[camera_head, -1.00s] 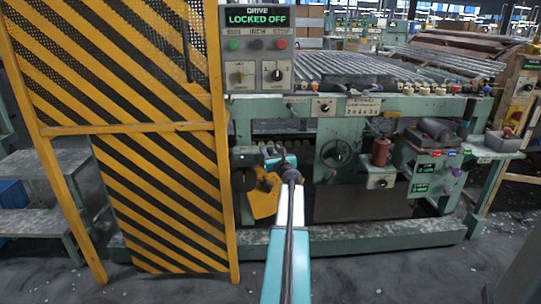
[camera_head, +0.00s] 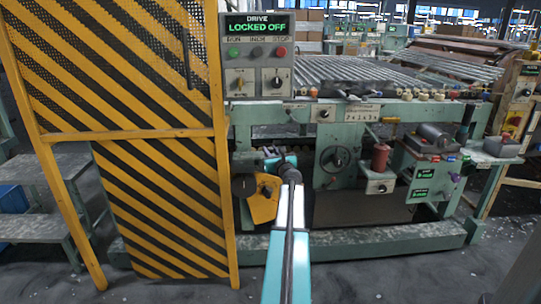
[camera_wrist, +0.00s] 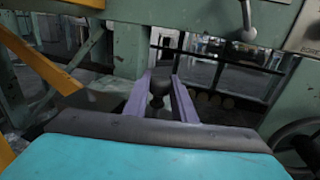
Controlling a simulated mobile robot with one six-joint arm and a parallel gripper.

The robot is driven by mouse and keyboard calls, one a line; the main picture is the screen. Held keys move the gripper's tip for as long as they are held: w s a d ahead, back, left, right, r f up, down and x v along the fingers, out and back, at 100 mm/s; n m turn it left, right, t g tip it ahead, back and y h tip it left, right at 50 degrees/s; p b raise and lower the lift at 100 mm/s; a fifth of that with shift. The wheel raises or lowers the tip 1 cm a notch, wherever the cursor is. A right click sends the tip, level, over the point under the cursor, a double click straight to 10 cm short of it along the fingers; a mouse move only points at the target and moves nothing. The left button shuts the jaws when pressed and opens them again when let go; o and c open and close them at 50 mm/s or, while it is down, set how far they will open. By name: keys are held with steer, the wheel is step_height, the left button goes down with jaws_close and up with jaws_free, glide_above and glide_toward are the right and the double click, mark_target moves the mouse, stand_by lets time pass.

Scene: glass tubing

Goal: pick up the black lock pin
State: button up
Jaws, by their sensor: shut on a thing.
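The black lock pin (camera_wrist: 158,88) shows in the wrist view as a dark, knobbed piece between the two pale purple fingers of my gripper (camera_wrist: 161,79). My gripper is shut on it. The pin's lower part is hidden behind the dark edge of my wrist. In the head view my arm reaches forward to the front of the green machine, and its wrist hides the fingers and the pin. The yellow plate (camera_head: 263,204) on the machine is just left of and below my wrist.
A yellow-and-black striped guard (camera_head: 165,190) stands close on the left. A handwheel (camera_head: 335,159) and a red cylinder (camera_head: 380,157) are to the right. The panel (camera_head: 257,27) above reads "LOCKED OFF". A green base rail (camera_head: 390,238) runs along the floor.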

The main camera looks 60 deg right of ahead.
step_height(320, 180, up, 7)
steer(key=shift+r+p, duration=0.15)
steer(key=shift+p, duration=1.1)
steer(key=shift+a, duration=0.1)
